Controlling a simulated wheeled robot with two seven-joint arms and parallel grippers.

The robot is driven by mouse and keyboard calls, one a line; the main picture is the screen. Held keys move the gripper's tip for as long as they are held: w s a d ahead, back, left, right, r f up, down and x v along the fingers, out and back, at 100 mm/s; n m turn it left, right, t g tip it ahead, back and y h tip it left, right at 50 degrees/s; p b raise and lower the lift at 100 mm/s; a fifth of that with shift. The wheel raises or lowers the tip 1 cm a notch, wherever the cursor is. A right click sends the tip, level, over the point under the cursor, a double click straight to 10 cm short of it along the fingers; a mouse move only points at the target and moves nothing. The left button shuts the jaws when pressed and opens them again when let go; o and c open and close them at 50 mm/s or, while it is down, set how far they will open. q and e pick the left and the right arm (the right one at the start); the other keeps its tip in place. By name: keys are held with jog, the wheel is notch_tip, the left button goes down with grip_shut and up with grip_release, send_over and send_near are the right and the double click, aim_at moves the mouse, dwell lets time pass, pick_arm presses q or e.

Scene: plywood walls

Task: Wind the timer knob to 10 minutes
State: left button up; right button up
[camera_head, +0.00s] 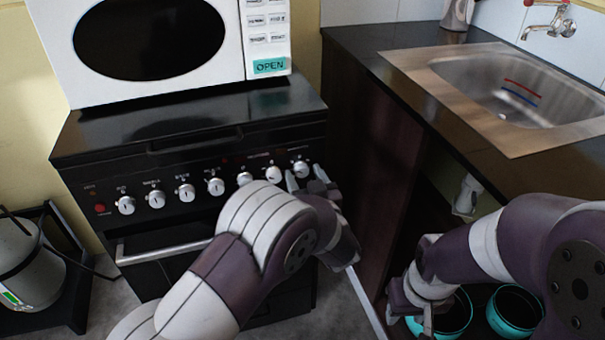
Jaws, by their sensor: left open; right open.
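A row of several silver knobs runs along the black front panel of the stove (95,187). Their labels are too small to read, so I cannot tell for sure which is the timer. The rightmost knob (300,167) has my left gripper (304,176) right at it. That gripper is open, with one pale fingertip to the lower left of the knob and the other to its lower right. I cannot tell whether either touches it. My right gripper (410,320) is open, low at the right by the cabinet, away from the stove.
A white microwave (252,35) stands on the stove top. The oven handle (165,250) is below the knobs. A dark counter with a steel sink (500,85) is at the right, with teal-rimmed pots (515,308) below. A grey appliance (28,265) sits at far left.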

pick_arm(q)
jog(key=c, duration=1)
jog(key=shift+c, duration=0.2)
jog(key=shift+f+n+b, duration=0.1)
jog(key=shift+n+b, duration=0.7)
jog(key=shift+n, duration=1.4)
jog(key=shift+n+b, duration=1)
jog(key=shift+n, duration=0.9)
dwell(1.5)
jog(key=o, duration=1)
jog(key=shift+o, duration=0.2)
